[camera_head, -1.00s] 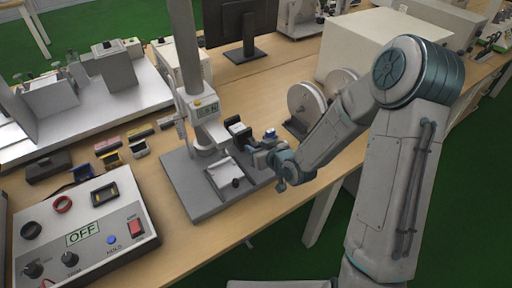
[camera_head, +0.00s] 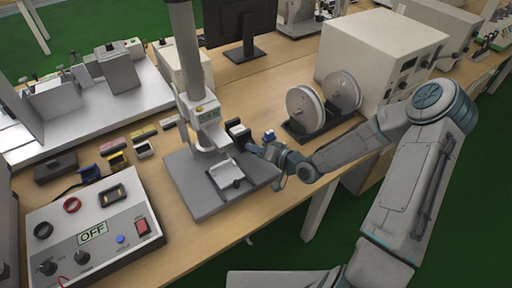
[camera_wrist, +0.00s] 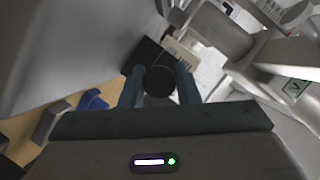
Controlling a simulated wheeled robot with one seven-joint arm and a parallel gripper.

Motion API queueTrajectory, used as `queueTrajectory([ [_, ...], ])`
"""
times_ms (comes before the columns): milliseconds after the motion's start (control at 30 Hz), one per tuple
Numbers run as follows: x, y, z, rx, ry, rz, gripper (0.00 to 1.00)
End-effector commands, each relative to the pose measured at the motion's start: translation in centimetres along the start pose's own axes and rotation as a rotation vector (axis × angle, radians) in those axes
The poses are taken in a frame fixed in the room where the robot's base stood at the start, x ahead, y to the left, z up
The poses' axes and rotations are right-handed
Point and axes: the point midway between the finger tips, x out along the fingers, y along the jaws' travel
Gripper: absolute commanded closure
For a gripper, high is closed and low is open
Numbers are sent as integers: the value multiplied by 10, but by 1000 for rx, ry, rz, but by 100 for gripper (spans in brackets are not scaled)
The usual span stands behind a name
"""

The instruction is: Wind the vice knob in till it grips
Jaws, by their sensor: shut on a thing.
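My gripper (camera_head: 253,147) reaches in from the right beside the test stand (camera_head: 207,125). In the wrist view, its two blue-grey fingers (camera_wrist: 159,88) are shut on a round black knob (camera_wrist: 160,82), one finger on each side. Behind the knob is a black block (camera_wrist: 145,53), which appears to be the vice body, with a pale block (camera_wrist: 180,55) beside it. In the head view, the dark vice (camera_head: 237,131) stands at the right of the stand's column, and my fingers hide the knob. I cannot tell how far apart the vice jaws are.
A white plate with a small black knob (camera_head: 238,184) lies on the stand's base (camera_head: 205,204). A control box reading OFF (camera_head: 93,233) is at the left front. Two reels (camera_head: 304,108) stand behind my arm. Several small coloured blocks lie left of the stand.

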Motion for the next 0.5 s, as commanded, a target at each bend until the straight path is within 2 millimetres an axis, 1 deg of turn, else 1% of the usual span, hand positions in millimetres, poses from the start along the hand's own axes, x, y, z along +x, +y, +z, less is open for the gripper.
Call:
queueTrajectory([
  [200, 0, 0, -1, 36, 0, -15, 94],
  [500, 0, 1, 0, 41, 0, -17, 94],
])
